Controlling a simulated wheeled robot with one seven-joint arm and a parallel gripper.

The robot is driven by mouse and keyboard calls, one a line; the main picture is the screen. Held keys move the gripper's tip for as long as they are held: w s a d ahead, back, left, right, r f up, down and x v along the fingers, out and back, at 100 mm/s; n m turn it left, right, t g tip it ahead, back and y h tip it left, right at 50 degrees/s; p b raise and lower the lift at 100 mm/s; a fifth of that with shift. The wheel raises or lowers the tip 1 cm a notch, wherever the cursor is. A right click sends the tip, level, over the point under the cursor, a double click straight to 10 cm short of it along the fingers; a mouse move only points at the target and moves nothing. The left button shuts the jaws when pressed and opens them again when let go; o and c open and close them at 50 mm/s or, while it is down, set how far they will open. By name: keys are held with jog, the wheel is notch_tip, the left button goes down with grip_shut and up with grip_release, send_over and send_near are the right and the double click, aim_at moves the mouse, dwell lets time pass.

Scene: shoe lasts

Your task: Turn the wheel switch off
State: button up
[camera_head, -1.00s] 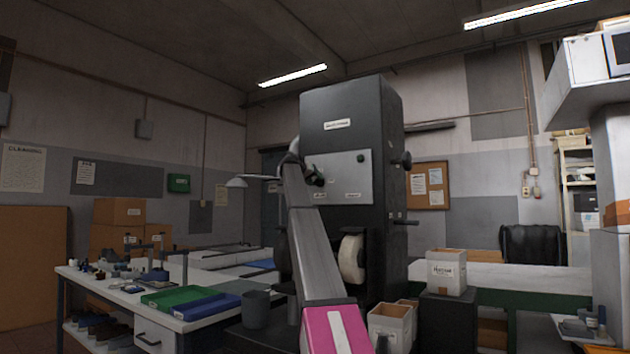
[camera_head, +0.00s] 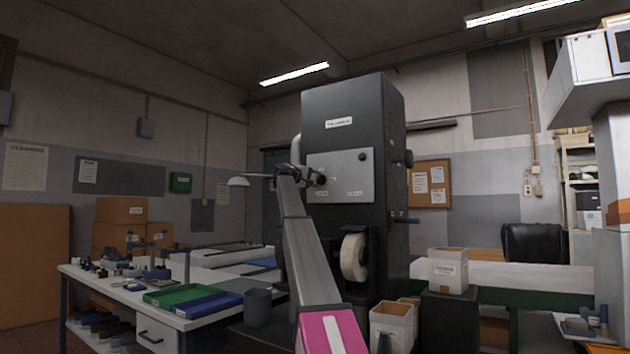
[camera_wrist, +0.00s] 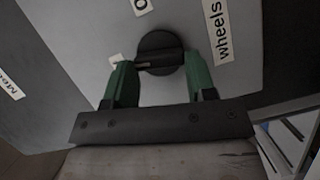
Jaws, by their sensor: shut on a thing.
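The wheel switch (camera_wrist: 160,52) is a round dark knob with a raised bar, on a light grey panel. A label reading "wheels" (camera_wrist: 221,30) is beside it in the wrist view. My gripper (camera_wrist: 160,66) has one green finger on each side of the knob and is shut on it. The raised bar runs roughly from fingertip to fingertip. In the head view my gripper (camera_head: 321,178) is at the left part of the grey panel (camera_head: 343,184) on the tall dark machine (camera_head: 350,105), and the switch is hidden behind it.
Another dark knob (camera_head: 362,157) is at the panel's upper right. A pale wheel (camera_head: 354,257) sits in the machine below. A workbench with green and blue trays (camera_head: 205,305) stands at left. White boxes (camera_head: 447,268) stand at right.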

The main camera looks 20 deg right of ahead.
jog(key=shift+f+n+h, duration=0.2)
jog(key=shift+n+h, duration=0.2)
jog(key=shift+n, duration=0.6)
jog(key=o, duration=0.9)
jog(key=shift+o, duration=0.2)
jog(key=shift+a, duration=0.1)
jog(key=v, duration=1)
jog(key=shift+a, duration=0.35)
jog(key=shift+s, duration=0.1)
